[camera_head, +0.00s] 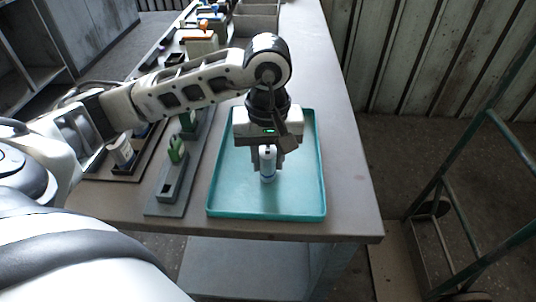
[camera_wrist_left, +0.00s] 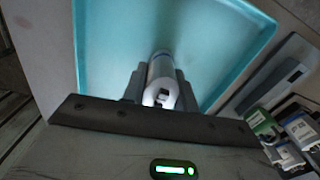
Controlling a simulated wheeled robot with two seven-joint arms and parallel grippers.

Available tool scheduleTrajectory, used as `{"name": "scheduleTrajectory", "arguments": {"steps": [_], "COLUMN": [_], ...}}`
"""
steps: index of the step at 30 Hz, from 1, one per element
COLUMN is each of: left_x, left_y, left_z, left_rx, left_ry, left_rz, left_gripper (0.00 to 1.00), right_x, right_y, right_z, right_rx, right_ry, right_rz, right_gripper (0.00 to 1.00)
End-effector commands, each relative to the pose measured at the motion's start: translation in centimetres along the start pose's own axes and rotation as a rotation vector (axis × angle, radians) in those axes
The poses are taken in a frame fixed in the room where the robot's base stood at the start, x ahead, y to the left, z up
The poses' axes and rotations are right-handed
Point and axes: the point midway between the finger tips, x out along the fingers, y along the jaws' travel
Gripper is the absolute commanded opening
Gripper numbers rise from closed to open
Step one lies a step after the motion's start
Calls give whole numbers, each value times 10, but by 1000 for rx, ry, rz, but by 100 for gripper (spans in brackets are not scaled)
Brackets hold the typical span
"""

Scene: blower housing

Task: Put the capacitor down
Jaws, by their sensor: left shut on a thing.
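The tray holds nothing else that I can see. My right gripper is not in view.
Left of the tray stands a grey fixture (camera_head: 165,208) with green parts, and beyond it a dark tray with a white cylinder (camera_head: 121,150). Bins and small parts line the back of the table. The table's front edge is close to the tray. A green-framed cart (camera_head: 440,178) stands right.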

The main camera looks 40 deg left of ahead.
Motion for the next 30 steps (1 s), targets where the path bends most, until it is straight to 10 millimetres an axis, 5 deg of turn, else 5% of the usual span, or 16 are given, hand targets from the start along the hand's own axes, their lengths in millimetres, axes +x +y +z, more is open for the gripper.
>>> {"name": "scheduleTrajectory", "arguments": {"steps": [5,6,8,21,30], "left_x": [5,4,3,-7,-73], "left_y": [0,0,0,1,1], "left_z": [0,0,0,0,-1], "left_rx": [0,0,0,0,1], "left_ry": [1,0,0,2,6], "left_rz": [0,0,0,3,6], "left_gripper": [13,34,50,50,50], "right_x": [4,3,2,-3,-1], "right_y": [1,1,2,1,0], "right_z": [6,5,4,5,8], "right_rx": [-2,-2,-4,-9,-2], "right_ry": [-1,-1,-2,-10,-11], "right_rz": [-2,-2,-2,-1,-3], "right_gripper": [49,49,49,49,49]}}
